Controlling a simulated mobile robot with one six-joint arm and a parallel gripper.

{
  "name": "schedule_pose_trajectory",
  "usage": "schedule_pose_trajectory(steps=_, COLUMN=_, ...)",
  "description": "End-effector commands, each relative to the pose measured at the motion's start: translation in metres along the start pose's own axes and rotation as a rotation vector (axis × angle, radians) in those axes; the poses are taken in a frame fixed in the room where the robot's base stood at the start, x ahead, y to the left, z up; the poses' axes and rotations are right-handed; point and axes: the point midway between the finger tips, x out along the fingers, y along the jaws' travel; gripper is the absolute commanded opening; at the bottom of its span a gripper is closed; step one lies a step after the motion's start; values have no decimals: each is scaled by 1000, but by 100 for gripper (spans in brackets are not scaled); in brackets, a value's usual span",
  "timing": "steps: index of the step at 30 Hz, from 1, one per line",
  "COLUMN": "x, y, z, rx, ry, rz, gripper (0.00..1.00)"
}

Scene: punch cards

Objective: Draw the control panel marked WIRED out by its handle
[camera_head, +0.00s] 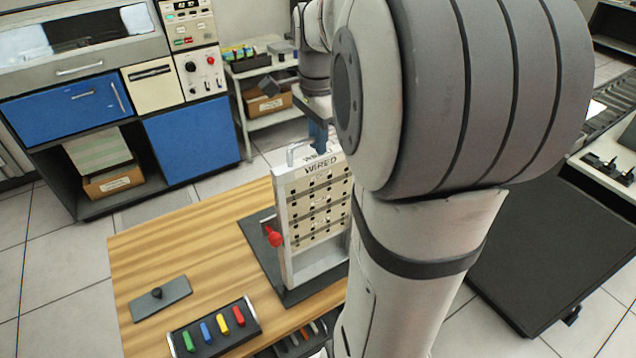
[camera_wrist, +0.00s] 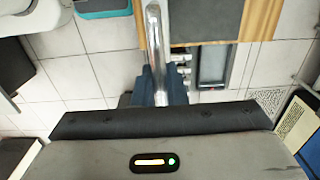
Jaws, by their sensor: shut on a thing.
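The control panel marked WIRED (camera_head: 323,166) stands upright in a pale frame on a dark base, on the wooden table. Its face has several rows of dark slots below the lettering. A metal handle (camera_head: 291,153) rises from its top; in the wrist view the handle (camera_wrist: 155,45) is a shiny bar running down between the blue fingers. My gripper (camera_head: 318,139) is at the top of the panel, shut on the handle; its fingers also show in the wrist view (camera_wrist: 160,88). My arm hides the panel's right side. A red lever (camera_head: 273,237) sits at the frame's left side.
On the wooden table (camera_head: 180,240), a dark plate with a knob (camera_head: 160,297) and a tray of coloured pegs (camera_head: 213,331) lie in front. Blue cabinets (camera_head: 200,138) and a small shelf cart (camera_head: 262,85) stand behind. The table's left part is clear.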

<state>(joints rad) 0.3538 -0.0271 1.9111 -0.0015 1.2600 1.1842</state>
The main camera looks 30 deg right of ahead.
Motion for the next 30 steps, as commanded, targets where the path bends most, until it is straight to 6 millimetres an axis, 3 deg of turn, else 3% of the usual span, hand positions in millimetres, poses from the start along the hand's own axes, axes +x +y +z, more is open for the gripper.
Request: schedule_pose_trajectory(steps=30, x=-78, y=0, z=0, rx=0, ry=2, rz=-5, gripper=0)
